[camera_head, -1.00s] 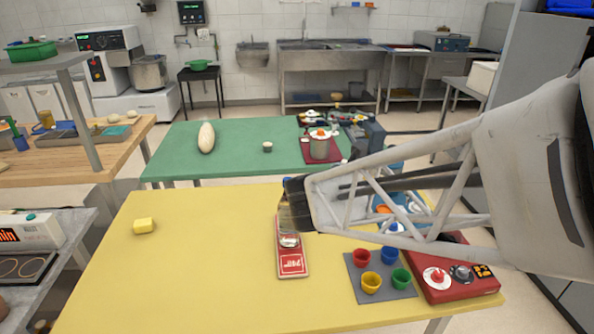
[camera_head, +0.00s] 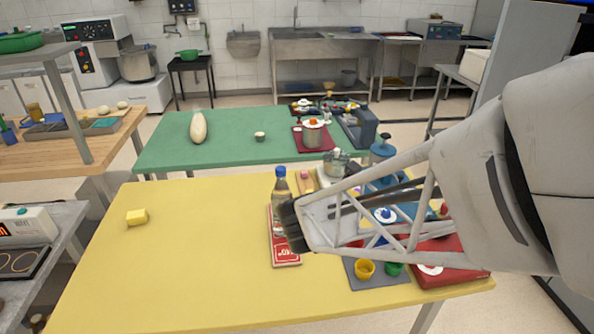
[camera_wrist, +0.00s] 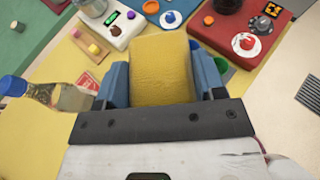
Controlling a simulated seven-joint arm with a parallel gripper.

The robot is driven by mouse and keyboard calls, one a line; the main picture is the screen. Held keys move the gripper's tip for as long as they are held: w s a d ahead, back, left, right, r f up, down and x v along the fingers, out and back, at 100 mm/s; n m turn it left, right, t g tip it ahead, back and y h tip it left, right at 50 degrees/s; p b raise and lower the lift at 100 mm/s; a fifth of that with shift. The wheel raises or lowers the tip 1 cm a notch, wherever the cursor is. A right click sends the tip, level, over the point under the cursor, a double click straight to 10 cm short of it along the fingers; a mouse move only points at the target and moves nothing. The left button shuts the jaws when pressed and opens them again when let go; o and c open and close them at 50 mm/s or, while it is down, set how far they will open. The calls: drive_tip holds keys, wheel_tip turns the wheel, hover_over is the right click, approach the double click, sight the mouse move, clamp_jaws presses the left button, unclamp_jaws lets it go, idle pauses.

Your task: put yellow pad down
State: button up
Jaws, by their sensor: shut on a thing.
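The yellow pad (camera_wrist: 160,70) is a soft-looking yellow block between the two blue fingers of my gripper (camera_wrist: 163,78), which is shut on it. In the head view my arm (camera_head: 390,205) reaches in from the right above the yellow table (camera_head: 190,270). There the pad and the fingertips are hidden by the arm. In the wrist view the table surface shows beyond the pad, but the height of the pad above it cannot be told.
A bottle (camera_head: 280,185) stands by a red board (camera_head: 285,255), close to my arm's end. A red device (camera_wrist: 252,30) and coloured cups (camera_head: 365,268) on a grey mat sit right. A yellow block (camera_head: 137,217) lies far left. The table's left and front are mostly clear.

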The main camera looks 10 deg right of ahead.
wheel_tip(320, 180, down, 17)
drive_tip(key=shift+f, duration=0.1)
drive_tip(key=shift+w, duration=0.1)
idle(0.3)
drive_tip(key=shift+w+d+f, duration=0.1)
drive_tip(key=shift+w+f, duration=0.1)
drive_tip(key=shift+w, duration=2.3)
drive_tip(key=shift+w+d+f, duration=0.1)
drive_tip(key=shift+w+f, duration=0.15)
drive_tip(key=shift+w, duration=2.25)
drive_tip(key=shift+w+d+f, duration=0.1)
drive_tip(key=shift+w+f, duration=0.1)
drive_tip(key=shift+w, duration=2.3)
drive_tip(key=shift+w, duration=0.1)
drive_tip(key=shift+w+f, duration=0.1)
drive_tip(key=shift+w, duration=0.15)
drive_tip(key=shift+f, duration=1.75)
drive_tip(key=shift+f, duration=0.1)
drive_tip(key=o, duration=0.9)
